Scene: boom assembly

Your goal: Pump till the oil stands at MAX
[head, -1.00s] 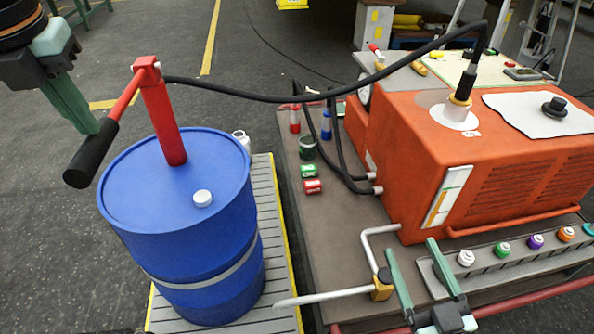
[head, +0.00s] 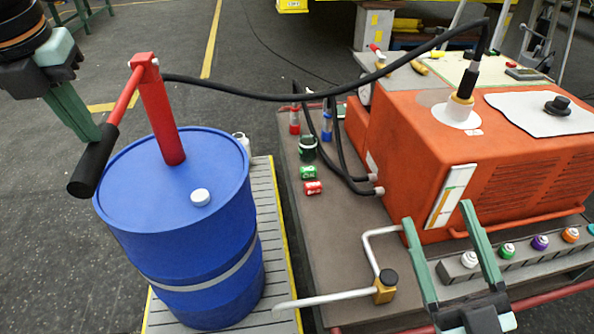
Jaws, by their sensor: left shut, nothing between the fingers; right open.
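A blue drum (head: 180,240) carries a red hand pump (head: 162,115) whose lever ends in a black grip (head: 93,160). The lever slopes down to the left. My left gripper (head: 96,137) is shut and empty, its fingertips at the upper side of the black grip, seemingly touching it. A black hose (head: 290,99) runs from the pump to a filler neck (head: 460,104) on the orange power unit (head: 510,140). A level gauge (head: 451,195) is on the unit's front; its oil level and marks are too small to read. My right gripper (head: 435,212) is open and empty, in front of the gauge.
A bent pale pipe (head: 368,245) with a yellow block (head: 385,287) stands near my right gripper. A row of coloured caps (head: 507,249) lies on a rail below the unit. The floor left of the drum is clear.

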